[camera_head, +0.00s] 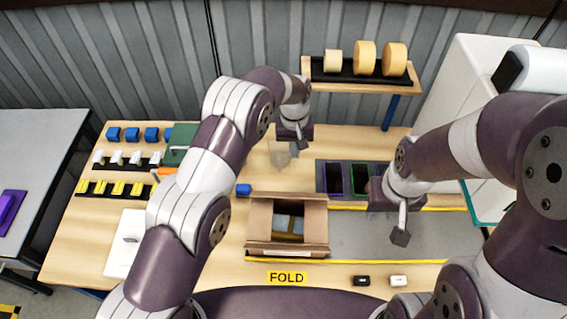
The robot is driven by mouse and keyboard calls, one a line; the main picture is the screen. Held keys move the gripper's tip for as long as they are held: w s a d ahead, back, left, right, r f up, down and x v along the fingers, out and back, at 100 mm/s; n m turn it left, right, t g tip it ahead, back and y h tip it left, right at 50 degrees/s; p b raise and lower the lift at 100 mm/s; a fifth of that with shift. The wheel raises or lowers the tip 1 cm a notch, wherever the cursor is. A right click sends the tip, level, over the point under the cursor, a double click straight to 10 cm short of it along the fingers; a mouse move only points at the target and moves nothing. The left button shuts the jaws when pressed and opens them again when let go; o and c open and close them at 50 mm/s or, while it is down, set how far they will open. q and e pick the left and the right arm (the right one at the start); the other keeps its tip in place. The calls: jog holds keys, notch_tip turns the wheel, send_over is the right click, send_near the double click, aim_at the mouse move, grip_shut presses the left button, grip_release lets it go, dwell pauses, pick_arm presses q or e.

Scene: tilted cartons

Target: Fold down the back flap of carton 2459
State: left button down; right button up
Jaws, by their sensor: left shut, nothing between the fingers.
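An open brown carton (261,243) stands on the bench behind the FOLD label. Its number cannot be read. Its top is open and bluish-grey and tan contents show inside. A flap lies outward along its near edge; the back flap's exact angle is hard to tell. My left gripper (295,150) is beyond the carton's back edge, pointing down, shut and empty, apart from the carton. My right gripper (400,236) hangs to the right of the carton over the grey mat, clear of it; its jaw opening cannot be made out.
A pale translucent thing (278,155) shows beside my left gripper. Dark bins (333,178) stand behind the grey mat (350,233). A shelf (340,84) with tape rolls stands at the back. Blue, white and yellow small parts fill the left. Two small items (380,281) lie in front.

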pick_arm(q)
jog(key=s+f+b, duration=0.1)
jog(key=f+b, duration=0.1)
jog(key=f, duration=0.2)
jog(key=s+f+b, duration=0.1)
jog(key=f+b, duration=0.1)
jog(key=f, duration=0.2)
jog(key=s+f+b, duration=0.1)
jog(key=f+b, duration=0.1)
jog(key=f, duration=0.1)
jog(key=shift+s+a+f, duration=0.25)
jog(key=shift+s+f, duration=0.55)
jog(key=shift+s, duration=0.05)
jog(key=shift+f, duration=0.1)
jog(key=shift+w, duration=0.1)
jog(key=shift+f, duration=0.1)
